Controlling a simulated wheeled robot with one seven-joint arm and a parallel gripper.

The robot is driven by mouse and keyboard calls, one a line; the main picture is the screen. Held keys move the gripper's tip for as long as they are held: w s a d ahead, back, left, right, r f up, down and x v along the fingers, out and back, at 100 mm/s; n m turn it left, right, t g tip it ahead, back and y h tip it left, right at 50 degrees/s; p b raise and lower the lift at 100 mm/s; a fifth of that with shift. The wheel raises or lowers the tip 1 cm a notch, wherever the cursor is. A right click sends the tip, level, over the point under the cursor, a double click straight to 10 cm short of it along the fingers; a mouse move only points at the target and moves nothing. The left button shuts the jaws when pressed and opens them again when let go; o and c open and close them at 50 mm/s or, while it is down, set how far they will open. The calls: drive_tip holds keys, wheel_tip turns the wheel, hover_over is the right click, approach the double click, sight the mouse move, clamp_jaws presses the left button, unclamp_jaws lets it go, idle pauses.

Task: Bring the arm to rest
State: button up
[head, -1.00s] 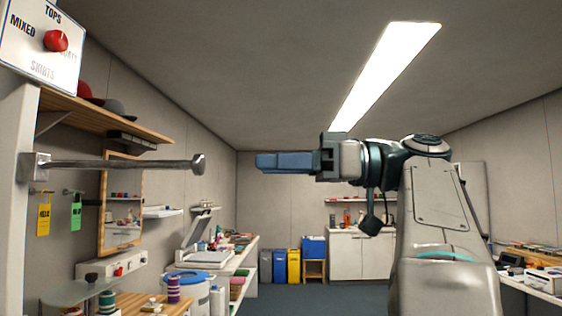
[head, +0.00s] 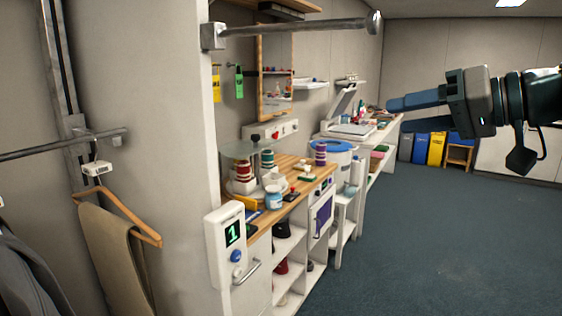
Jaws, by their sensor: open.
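My gripper (head: 415,112) is at the right of the head view, held up in the air and pointing left. Its two blue fingers show apart, one above the other, with nothing seen between them. The wrist and a hanging dark part show behind it at the right edge. The rest of my arm is out of the frame. The gripper appears clear of the furniture, in front of the far wall and the bins.
A wooden counter (head: 299,186) with spools and jars runs along the left wall. A metal rail (head: 290,26) juts out above it. A wooden hanger (head: 122,214) with tan trousers hangs at the left. The floor (head: 440,235) at the right is open.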

drive_tip(key=s+a+f+m+g+h+p, duration=0.1)
drive_tip(key=a+f+m+g+h, duration=0.15)
drive_tip(key=f, duration=0.75)
drive_tip(key=s+a+f+m+g+h+p, duration=0.2)
drive_tip(key=a+f+h, duration=0.1)
drive_tip(key=f, duration=0.7)
drive_tip(key=s+f+n+g+h+p, duration=0.1)
drive_tip(key=s+f+h, duration=0.5)
drive_tip(key=f, duration=0.8)
drive_tip(key=s+g, duration=0.1)
drive_tip(key=s, duration=0.1)
drive_tip(key=shift+s+f+p, duration=0.3)
drive_tip(key=shift+s+f, duration=0.05)
drive_tip(key=shift+f, duration=0.05)
